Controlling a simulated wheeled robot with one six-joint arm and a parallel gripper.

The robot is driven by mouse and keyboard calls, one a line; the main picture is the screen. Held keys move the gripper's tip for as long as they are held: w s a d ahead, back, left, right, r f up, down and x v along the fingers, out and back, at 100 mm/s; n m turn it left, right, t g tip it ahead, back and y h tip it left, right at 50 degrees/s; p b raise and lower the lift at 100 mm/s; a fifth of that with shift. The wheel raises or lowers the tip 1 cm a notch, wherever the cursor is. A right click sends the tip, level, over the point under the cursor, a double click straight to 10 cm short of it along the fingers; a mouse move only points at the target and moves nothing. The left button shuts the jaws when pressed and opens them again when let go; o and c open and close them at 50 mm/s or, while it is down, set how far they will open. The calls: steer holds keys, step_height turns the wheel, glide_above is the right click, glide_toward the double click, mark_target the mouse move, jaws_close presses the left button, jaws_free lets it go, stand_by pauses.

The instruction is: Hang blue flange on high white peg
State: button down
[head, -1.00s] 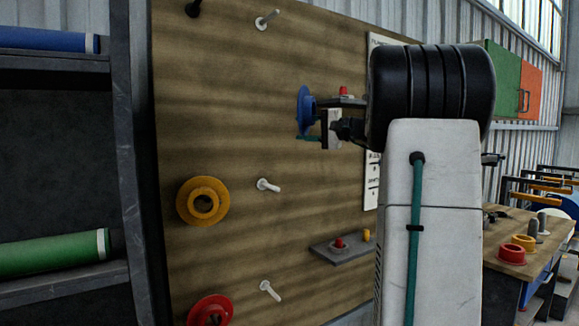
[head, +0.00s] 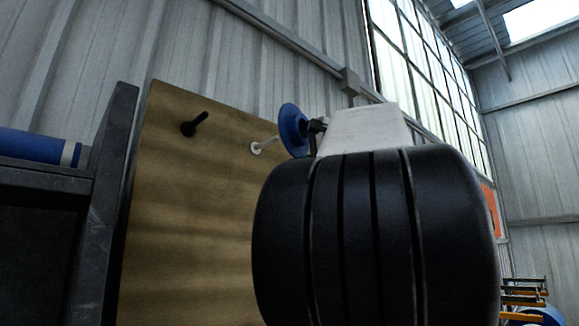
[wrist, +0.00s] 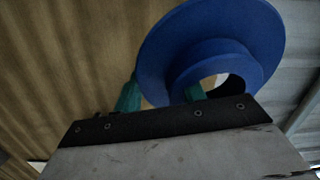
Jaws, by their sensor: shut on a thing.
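The blue flange (head: 293,130) is held by my gripper (head: 317,128), high up near the top edge of the board. In the wrist view the blue flange (wrist: 258,42) fills the upper right, with its hole partly visible, and green fingertips of my gripper (wrist: 160,95) show at its lower side. The high white peg (head: 263,145) sticks out of the board just left of the flange in the head view. The flange seems apart from the peg; its depth relative to the peg tip is hard to tell. My arm hides much of the gripper.
A black peg (head: 194,124) stands on the wooden board (head: 185,220) left of the white peg. A dark shelf (head: 97,215) with a blue roll (head: 35,146) is at the far left. My arm covers the board's right side. Corrugated wall lies behind.

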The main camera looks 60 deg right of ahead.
steer(key=shift+w+d+f, duration=0.1)
steer(key=shift+w+d, duration=0.35)
steer(key=shift+w, duration=1.4)
steer(key=shift+w+d+f, duration=0.1)
steer(key=shift+w+d, duration=0.3)
steer(key=shift+w, duration=1.4)
steer(key=shift+w+d+f, duration=0.1)
steer(key=shift+w+d, duration=0.35)
steer(key=shift+w, duration=1.4)
steer(key=shift+w+d+f, duration=0.15)
steer(key=shift+w+f, duration=0.2)
steer(key=shift+w, duration=0.25)
steer(key=shift+f, duration=0.1)
steer(key=c, duration=0.8)
jaws_free()
steer(key=shift+o, duration=0.3)
steer(key=shift+d+f, duration=0.1)
steer(key=shift+f, duration=0.05)
